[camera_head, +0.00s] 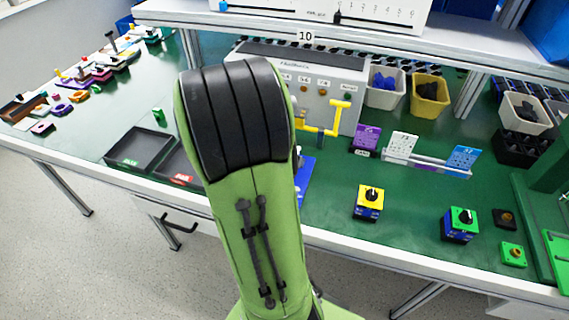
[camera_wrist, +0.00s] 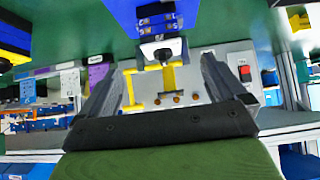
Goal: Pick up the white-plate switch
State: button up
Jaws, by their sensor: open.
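The white-plate switch (camera_wrist: 162,49) shows in the wrist view, with a pale plate, a black knob and a blue body. It lies between and just beyond the fingertips of my gripper (camera_wrist: 160,66). My gripper is open, with one dark finger on each side, and no contact with the switch is visible. In the head view my green arm hides the switch and my gripper. A yellow-plate switch (camera_head: 369,201) and a green-plate switch (camera_head: 460,223) stand to the right on the green table.
A grey control panel (camera_head: 335,78) with a yellow handle (camera_head: 338,112) stands behind my arm. A blue surface (camera_head: 304,182) shows beside my arm. Dark trays (camera_head: 139,150) lie at left. Card holders (camera_head: 428,163) and bins (camera_head: 428,96) are at right.

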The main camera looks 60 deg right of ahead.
jog(key=b+x, duration=0.1)
jog(key=x, duration=0.5)
jog(key=shift+s+d+f, duration=0.1)
jog(key=shift+d+f, duration=0.1)
jog(key=x, duration=0.3)
jog(key=b+x, duration=0.1)
jog(key=x, duration=0.2)
jog(key=shift+w+d, duration=0.1)
jog(key=shift+w, duration=0.15)
jog(key=shift+r, duration=0.1)
jog(key=shift+c, duration=0.3)
